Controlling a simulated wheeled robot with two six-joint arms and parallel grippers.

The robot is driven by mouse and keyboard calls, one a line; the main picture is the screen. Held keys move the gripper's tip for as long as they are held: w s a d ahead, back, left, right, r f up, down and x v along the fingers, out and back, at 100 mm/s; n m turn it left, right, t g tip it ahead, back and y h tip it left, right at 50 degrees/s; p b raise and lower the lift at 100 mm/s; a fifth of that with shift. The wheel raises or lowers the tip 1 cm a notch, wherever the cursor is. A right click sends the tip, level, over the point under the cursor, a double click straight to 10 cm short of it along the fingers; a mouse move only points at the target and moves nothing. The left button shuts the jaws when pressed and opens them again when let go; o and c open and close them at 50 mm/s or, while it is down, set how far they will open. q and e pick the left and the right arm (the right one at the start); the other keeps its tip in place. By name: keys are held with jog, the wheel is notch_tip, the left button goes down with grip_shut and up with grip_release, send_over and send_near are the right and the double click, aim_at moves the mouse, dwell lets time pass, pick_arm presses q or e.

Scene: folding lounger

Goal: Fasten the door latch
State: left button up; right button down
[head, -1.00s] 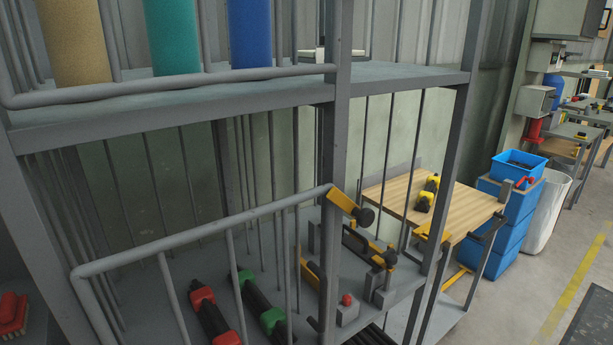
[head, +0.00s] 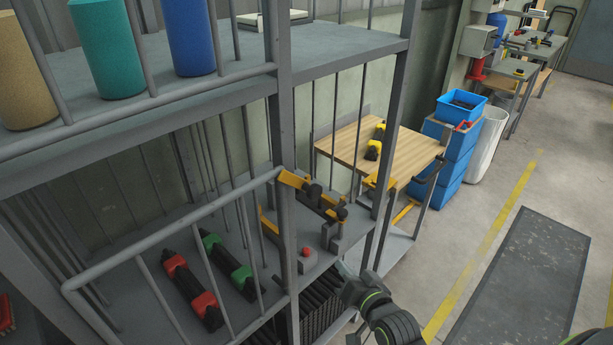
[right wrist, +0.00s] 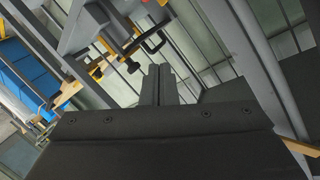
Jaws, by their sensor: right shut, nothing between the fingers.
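The yellow door latch (head: 293,181) with a black knob sits at the corner post, at the right end of the grey barred door's top rail (head: 170,228). Another yellow and black clamp-like part (head: 330,208) is just right of the post. Whether the latch is engaged cannot be told. My right gripper (head: 342,268) is below and right of the latch, apart from it. In the right wrist view its fingers (right wrist: 158,83) are together and empty, with a black knob (right wrist: 132,66) and a black handle (right wrist: 154,40) beyond them. My left gripper is not seen.
The grey shelf post (head: 283,130) stands beside the latch. A red-button box (head: 307,262) and red and green clamped bars (head: 190,290) lie on the lower shelf. A wooden bench (head: 345,145) and blue crates (head: 447,150) stand behind.

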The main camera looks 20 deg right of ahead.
notch_tip(320, 180, up, 15)
jog(key=a+t+y+p, duration=0.1)
jog(key=a+t+p, duration=0.1)
jog(key=t, duration=0.1)
notch_tip(320, 180, up, 15)
jog(key=t+y+p, duration=0.2)
jog(key=p, duration=0.3)
send_over(301, 185)
jog(key=s+d, duration=0.2)
jog(key=d, duration=0.1)
jog(key=shift+a+f+m, duration=0.1)
jog(key=shift+f+m, duration=0.1)
jog(key=shift+m, duration=0.2)
jog(key=shift+w+a+f+b, duration=0.1)
jog(key=shift+a+f+b, duration=0.15)
jog(key=shift+a+f, duration=0.25)
jog(key=shift+a+f+b, duration=0.25)
jog(key=shift+a+f, duration=0.05)
jog(key=shift+f, duration=0.4)
jog(key=shift+s+a+f, duration=0.3)
jog(key=shift+a+f, duration=0.1)
jog(key=shift+a, duration=0.15)
jog(key=shift+b, duration=0.35)
